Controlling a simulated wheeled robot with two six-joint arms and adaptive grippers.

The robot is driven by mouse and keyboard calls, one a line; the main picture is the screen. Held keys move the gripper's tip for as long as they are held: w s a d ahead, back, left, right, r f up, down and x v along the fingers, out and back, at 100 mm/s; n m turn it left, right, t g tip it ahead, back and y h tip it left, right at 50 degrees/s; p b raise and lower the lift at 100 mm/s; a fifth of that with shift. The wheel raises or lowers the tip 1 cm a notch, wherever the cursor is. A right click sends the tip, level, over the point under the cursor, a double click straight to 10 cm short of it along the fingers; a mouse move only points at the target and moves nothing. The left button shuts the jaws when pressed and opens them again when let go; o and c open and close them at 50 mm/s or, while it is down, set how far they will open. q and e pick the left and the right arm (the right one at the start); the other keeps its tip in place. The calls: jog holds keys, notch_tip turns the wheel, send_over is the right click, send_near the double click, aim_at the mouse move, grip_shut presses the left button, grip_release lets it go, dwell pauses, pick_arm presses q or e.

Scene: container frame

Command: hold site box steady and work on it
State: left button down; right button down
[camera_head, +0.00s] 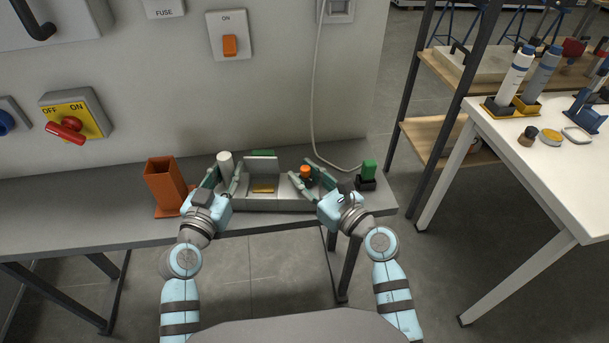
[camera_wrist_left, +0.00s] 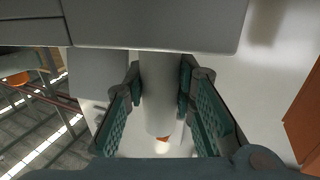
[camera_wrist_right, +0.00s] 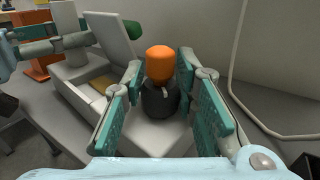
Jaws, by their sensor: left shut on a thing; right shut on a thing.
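The grey site box (camera_head: 265,205) sits on the grey bench, with a raised panel (camera_head: 262,167) and a yellowish piece (camera_head: 262,189) in its middle. My left gripper (camera_head: 224,178) is shut on a white cylinder (camera_head: 225,159) at the box's left end. The cylinder (camera_wrist_left: 157,95) stands between both fingers in the left wrist view. My right gripper (camera_head: 304,178) is shut on a black knob with an orange top (camera_head: 305,171) at the box's right end. The orange top (camera_wrist_right: 160,63) and black body (camera_wrist_right: 158,99) sit between the fingers in the right wrist view.
An orange open-topped holder (camera_head: 164,182) stands left of the box. A green-and-black item (camera_head: 368,172) stands at the bench's right end, near a hanging cable (camera_head: 313,90). A white table (camera_head: 550,165) with bottles is at the right. The bench's left part is clear.

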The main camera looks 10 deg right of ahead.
jog(key=shift+m+t+h, duration=0.5)
jog(key=shift+h, duration=0.4)
jog(key=c, duration=1.2)
grip_release()
jog(key=shift+c, duration=0.2)
jog(key=shift+s+d, duration=0.1)
jog(key=v, duration=1.1)
jog(key=shift+s+d, duration=0.2)
jog(key=shift+s, duration=0.15)
pick_arm(q)
jog(key=c, duration=1.3)
grip_release()
